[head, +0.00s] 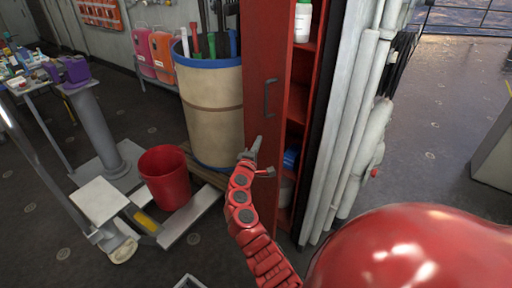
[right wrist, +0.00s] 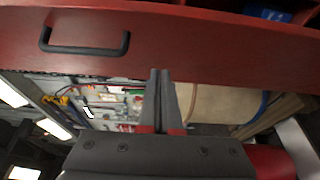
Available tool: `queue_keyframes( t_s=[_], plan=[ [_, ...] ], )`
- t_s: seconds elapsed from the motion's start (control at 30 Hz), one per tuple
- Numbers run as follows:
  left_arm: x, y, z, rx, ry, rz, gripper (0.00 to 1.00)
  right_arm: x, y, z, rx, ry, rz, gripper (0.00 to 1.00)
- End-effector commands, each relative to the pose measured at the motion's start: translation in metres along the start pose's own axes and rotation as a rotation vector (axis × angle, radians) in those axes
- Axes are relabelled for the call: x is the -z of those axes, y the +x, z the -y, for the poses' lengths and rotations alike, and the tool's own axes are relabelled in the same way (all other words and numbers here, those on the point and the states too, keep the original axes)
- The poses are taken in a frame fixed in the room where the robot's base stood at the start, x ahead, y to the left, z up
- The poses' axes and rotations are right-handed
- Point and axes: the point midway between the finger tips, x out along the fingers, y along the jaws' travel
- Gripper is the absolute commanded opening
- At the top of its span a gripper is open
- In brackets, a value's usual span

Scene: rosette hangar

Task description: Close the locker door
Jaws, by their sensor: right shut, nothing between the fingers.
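The red locker door (head: 262,60) stands open in the head view, with its dark bar handle (head: 268,97) facing me. The locker's shelved inside (head: 301,62) shows to the right of the door. My right gripper (head: 256,142) is shut and empty, in front of the door and below the handle. In the right wrist view the door (right wrist: 220,45) spans the top, with the handle (right wrist: 85,50) to the left of my shut fingertips (right wrist: 160,72). The fingertips overlap the door's edge there; whether they touch it I cannot tell. My left gripper is not in view.
A beige drum (head: 212,110) with tools stands just left of the door, with a red bucket (head: 166,177) before it. A white bottle (head: 302,22) and a blue item (head: 291,158) sit inside the locker. Pale pipes (head: 350,120) run along its right; open floor (head: 440,140) lies beyond.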

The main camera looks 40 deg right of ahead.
Motion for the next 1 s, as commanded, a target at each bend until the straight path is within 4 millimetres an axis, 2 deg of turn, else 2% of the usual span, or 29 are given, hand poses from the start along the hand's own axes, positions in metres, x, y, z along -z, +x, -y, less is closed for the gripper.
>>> queue_keyframes(
  t_s=[0.1, 0.27, 0.4, 0.6, 1.0],
  plan=[
    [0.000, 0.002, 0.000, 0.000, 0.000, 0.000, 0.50, 0.000, 0.022, -0.002, 0.001, 0.002, 0.003, 0.00],
    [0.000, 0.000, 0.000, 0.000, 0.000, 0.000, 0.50, 0.000, 0.047, 0.000, 0.002, 0.002, 0.002, 0.00],
    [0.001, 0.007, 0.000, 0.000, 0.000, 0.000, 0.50, -0.017, 0.061, -0.001, 0.002, 0.000, 0.002, 0.00],
    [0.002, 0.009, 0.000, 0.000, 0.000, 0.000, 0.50, -0.026, 0.072, -0.001, 0.000, 0.003, -0.003, 0.00],
    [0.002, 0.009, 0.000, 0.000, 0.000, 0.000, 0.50, -0.028, 0.074, 0.000, 0.000, 0.002, -0.007, 0.00]
  ],
)
